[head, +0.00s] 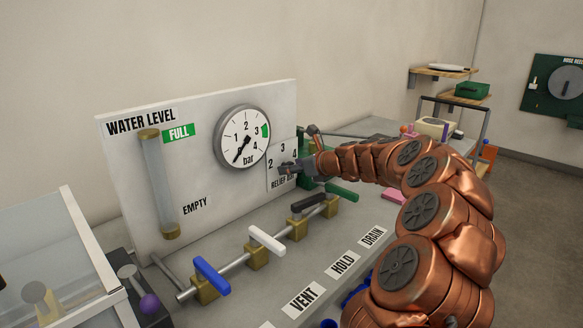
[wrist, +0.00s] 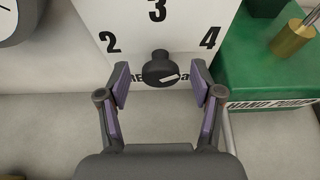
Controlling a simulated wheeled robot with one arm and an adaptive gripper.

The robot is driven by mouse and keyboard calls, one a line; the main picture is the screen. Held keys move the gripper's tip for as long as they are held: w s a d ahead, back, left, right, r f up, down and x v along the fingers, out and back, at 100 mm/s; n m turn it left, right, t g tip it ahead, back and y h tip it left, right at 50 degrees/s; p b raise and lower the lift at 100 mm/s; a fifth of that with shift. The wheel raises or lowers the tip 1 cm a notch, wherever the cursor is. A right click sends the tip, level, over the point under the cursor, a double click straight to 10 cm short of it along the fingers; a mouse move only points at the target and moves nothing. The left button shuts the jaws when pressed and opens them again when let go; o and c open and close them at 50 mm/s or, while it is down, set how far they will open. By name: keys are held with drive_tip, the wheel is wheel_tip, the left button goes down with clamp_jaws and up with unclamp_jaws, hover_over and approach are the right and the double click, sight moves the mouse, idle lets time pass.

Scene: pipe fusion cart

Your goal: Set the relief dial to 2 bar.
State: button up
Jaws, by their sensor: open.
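The relief dial is a dark round knob (wrist: 158,66) on a white scale plate (wrist: 185,22) marked 2, 3 and 4. A short white mark slants across the lower right of its face; I cannot tell exactly which value it points to. My gripper (wrist: 161,83) is open, with one purple-padded finger on each side of the knob and visible gaps between. In the head view my gripper (head: 290,168) is at the relief plate and mostly hides the knob. The pressure gauge (head: 241,137) has its needle pointing to the lower left.
A green hand pump box (wrist: 262,75) stands close to the right finger. Below the panel runs a pipe with blue (head: 211,275), white (head: 267,241) and black (head: 309,202) valve levers. A water level tube (head: 160,185) is at the panel's left. A clear-sided box (head: 65,250) is at the left front.

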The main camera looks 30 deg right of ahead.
drive_tip(key=shift+w+f, duration=0.15)
drive_tip(key=shift+w, duration=0.2)
drive_tip(key=c, duration=1.1)
drive_tip(key=shift+c, duration=0.2)
